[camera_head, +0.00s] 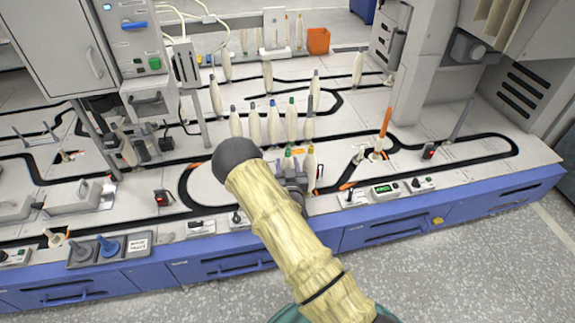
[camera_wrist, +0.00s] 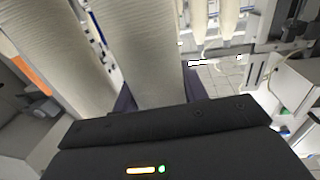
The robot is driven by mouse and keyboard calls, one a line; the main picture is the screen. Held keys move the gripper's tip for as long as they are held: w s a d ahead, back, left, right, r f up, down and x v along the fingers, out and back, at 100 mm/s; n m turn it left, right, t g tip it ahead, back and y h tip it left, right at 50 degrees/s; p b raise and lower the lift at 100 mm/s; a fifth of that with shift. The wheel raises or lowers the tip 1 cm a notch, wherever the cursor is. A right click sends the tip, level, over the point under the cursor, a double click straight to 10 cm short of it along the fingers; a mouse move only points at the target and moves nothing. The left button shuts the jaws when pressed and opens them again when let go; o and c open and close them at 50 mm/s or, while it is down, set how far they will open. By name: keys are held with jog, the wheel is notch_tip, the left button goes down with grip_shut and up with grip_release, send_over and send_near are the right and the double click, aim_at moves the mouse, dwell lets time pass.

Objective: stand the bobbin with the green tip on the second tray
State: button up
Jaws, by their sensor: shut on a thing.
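My gripper (camera_head: 291,180) is at the front middle of the bench in the head view, partly hidden by my arm. It is shut on a pale bobbin whose green tip (camera_head: 289,153) shows above it. In the wrist view the held bobbin (camera_wrist: 152,50) fills the middle, between the dark fingers; its tip is out of view. Another pale bobbin with a yellowish tip (camera_head: 310,160) stands close to its right in the head view. Another green-tipped bobbin (camera_head: 291,120) stands in the row behind. I cannot tell which piece is the second tray.
Several pale bobbins with grey and blue tips stand behind, including a blue-tipped one (camera_head: 273,122). To the right, an orange rod (camera_head: 385,122) rises from a small stand. An orange bin (camera_head: 318,41) is at the back. The bench's right front has open track.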

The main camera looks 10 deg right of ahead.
jog(key=shift+f, duration=0.1)
jog(key=o, duration=0.7)
jog(key=shift+o, duration=0.2)
jog(key=s+a+p, duration=0.1)
jog(key=s, duration=1)
jog(key=shift+a+p, duration=0.25)
jog(key=shift+p, duration=0.05)
dwell(0.7)
